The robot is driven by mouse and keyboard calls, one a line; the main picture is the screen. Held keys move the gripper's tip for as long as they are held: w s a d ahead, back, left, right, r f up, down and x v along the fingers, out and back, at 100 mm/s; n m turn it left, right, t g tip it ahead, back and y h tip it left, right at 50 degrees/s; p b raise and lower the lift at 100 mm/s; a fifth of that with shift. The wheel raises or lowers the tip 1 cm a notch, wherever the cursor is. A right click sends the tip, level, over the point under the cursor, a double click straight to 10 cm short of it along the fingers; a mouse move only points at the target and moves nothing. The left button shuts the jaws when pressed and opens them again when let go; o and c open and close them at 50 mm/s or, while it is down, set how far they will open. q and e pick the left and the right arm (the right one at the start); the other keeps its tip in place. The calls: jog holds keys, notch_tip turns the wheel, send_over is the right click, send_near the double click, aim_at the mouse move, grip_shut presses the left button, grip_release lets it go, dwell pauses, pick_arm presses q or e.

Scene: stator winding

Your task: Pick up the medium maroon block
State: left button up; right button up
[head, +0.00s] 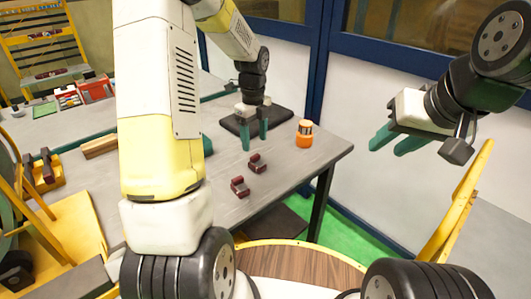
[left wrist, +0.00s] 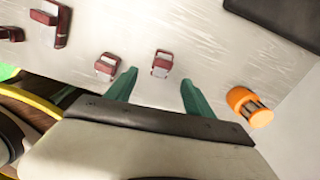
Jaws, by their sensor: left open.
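Two small maroon blocks lie on the grey table in the head view, a nearer one (head: 239,187) and a farther one (head: 257,163). In the left wrist view one maroon block (left wrist: 162,64) sits just beyond the gap between my fingertips, and another (left wrist: 107,67) lies just left of the left finger. A larger-looking maroon block (left wrist: 50,23) and a partly cut-off one (left wrist: 9,34) are farther left. I cannot tell which is the medium one. My left gripper (head: 255,139) is open and empty, pointing down above the table. My right gripper (head: 398,144) is open and empty, off the table's right side.
An orange cylinder (head: 304,134) stands near the table's right edge. A black mat (head: 238,125) lies behind my left gripper. My left arm hides part of the table (head: 292,165). Yellow frames stand left and right, and a wooden round top (head: 300,266) is in front.

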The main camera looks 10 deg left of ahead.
aim_at(257, 156)
pick_arm(q)
jog(key=shift+m, duration=0.4)
jog(key=f, duration=0.9)
jog(key=shift+w+d, duration=0.2)
jog(key=shift+w, duration=0.05)
jog(key=shift+c, duration=0.4)
jog(key=shift+r, duration=0.1)
grip_shut()
